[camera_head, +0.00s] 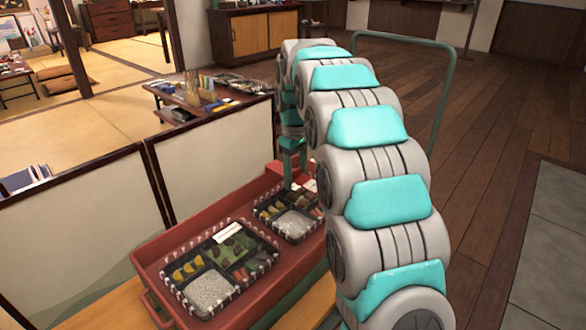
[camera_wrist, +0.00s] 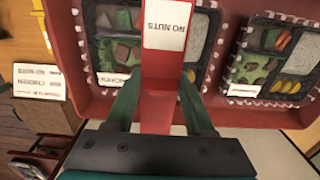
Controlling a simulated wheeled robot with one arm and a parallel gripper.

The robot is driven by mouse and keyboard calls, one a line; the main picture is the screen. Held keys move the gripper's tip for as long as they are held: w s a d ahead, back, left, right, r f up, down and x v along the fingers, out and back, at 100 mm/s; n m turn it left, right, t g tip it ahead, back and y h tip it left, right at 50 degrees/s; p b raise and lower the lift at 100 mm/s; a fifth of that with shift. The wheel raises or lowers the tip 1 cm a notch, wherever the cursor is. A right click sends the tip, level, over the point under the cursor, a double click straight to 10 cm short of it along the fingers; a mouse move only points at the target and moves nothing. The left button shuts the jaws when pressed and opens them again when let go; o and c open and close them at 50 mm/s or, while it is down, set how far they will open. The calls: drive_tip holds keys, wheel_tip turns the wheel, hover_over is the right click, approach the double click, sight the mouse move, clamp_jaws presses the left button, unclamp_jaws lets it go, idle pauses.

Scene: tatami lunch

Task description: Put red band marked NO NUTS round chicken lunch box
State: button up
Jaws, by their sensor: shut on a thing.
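My gripper (camera_wrist: 158,92) is shut on the red band (camera_wrist: 157,68), with one green finger at each side of it. The band's white label (camera_wrist: 168,25) reads NO NUTS, upside down in the wrist view. The chicken lunch box (camera_wrist: 115,79), whose white label appears to read CHICKEN, lies behind the band. In the head view my gripper (camera_head: 292,165) is above the far end of this box (camera_head: 292,223), partly hidden by my arm.
A second lunch box (camera_head: 210,290) with a white label sits beside it in the red tray (camera_head: 150,262). A low screen (camera_head: 215,160) stands behind the tray. A printed card (camera_wrist: 39,81) shows at left in the wrist view. Wooden floor lies right of my arm.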

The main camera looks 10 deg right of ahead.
sight(296, 206)
drive_tip(key=shift+s+f+b, duration=0.1)
drive_tip(key=shift+f+b, duration=0.85)
drive_tip(key=shift+f, duration=2.5)
drive_tip(key=shift+f, duration=0.4)
